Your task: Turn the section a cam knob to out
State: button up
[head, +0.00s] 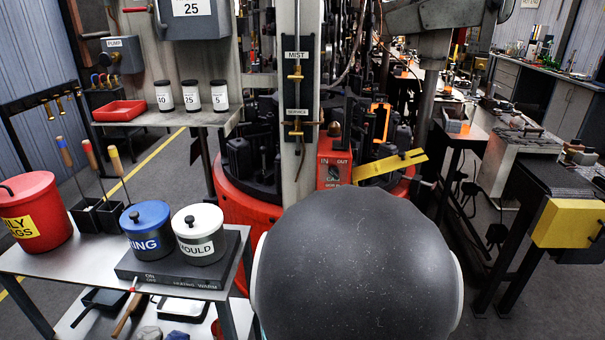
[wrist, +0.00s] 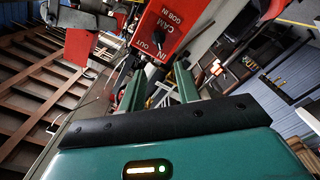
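The red cam box (head: 334,160) stands on the red base of the machine, right of the grey post, with IN and OUT printed near its top. The dark cam knob (head: 333,172) sits below these words. The wrist view shows the red panel (wrist: 190,20) tilted, with IN, OUT, CAM and GOB lettering. The small dark knob (wrist: 159,39) lies ahead of my gripper; which word it points to is too small to tell. My gripper (wrist: 157,75) has two green fingers spread apart with nothing held between them. My dark rounded arm link hides the gripper in the head view.
A yellow tag (head: 390,166) sticks out right of the cam box. The grey post (head: 298,150) with MIST and SERVICE fittings stands close on the left. A trolley (head: 60,258) with lidded pots is at front left, and a yellow block (head: 568,223) is on the right.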

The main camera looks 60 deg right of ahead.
aim_at(333, 175)
jog(key=x, duration=1.3)
jog(key=shift+d, duration=0.3)
jog(key=shift+r, duration=0.1)
jog(key=shift+c, duration=0.4)
jog(key=c, duration=0.6)
